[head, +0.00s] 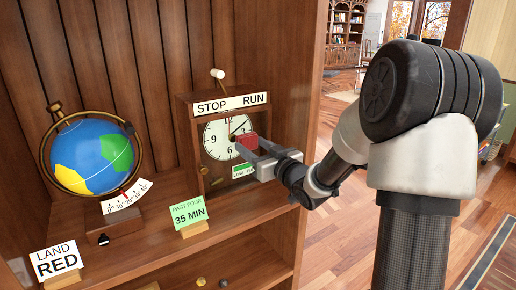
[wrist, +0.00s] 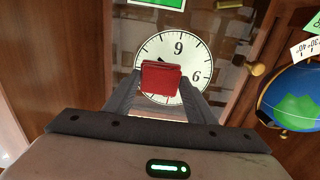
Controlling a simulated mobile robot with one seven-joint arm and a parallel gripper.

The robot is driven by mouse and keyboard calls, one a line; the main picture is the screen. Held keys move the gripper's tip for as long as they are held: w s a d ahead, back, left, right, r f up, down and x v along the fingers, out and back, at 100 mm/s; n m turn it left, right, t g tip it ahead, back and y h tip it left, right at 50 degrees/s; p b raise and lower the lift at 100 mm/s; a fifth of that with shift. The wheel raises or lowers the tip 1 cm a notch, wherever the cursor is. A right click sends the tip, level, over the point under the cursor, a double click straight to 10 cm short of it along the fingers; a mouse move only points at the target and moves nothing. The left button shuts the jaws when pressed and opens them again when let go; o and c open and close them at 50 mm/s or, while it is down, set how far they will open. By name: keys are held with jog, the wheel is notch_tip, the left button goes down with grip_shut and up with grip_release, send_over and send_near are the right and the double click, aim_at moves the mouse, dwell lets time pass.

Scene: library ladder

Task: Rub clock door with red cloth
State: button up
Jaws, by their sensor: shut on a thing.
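The wooden clock (head: 184,130) stands on the shelf, with a round white dial (head: 214,143) behind its front door. The door looks glazed, with faint reflections over the pane in the wrist view (wrist: 125,75), and it appears closed. A brass knob (head: 204,170) sits at the door's left side in the head view; it also shows in the wrist view (wrist: 257,69). My gripper (head: 250,148) is shut on the red cloth (wrist: 160,78), a small folded block between the fingertips. The cloth (head: 247,139) is in front of the dial's right part. I cannot tell whether it touches the door.
A STOP/RUN sign (head: 231,103) and white-knobbed lever (head: 217,74) top the clock. A globe (head: 92,157) stands left. A green 35 MIN card (head: 188,214) and LAND RED card (head: 57,261) stand near the shelf's front edge. Open floor (head: 335,235) lies right.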

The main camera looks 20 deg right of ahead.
jog(key=shift+s+a+b, duration=0.25)
jog(key=shift+a+b, duration=0.05)
jog(key=shift+a, duration=0.55)
jog(key=shift+s+a+b, duration=0.25)
jog(key=shift+s+a, duration=0.05)
jog(key=shift+a, duration=0.55)
jog(key=shift+s+a+b, duration=0.25)
jog(key=shift+a+b, duration=0.05)
jog(key=shift+a, duration=0.55)
jog(key=shift+s+d, duration=0.3)
jog(key=shift+s, duration=0.15)
jog(key=shift+v, duration=2.55)
jog(key=v, duration=0.3)
jog(key=shift+w, duration=0.1)
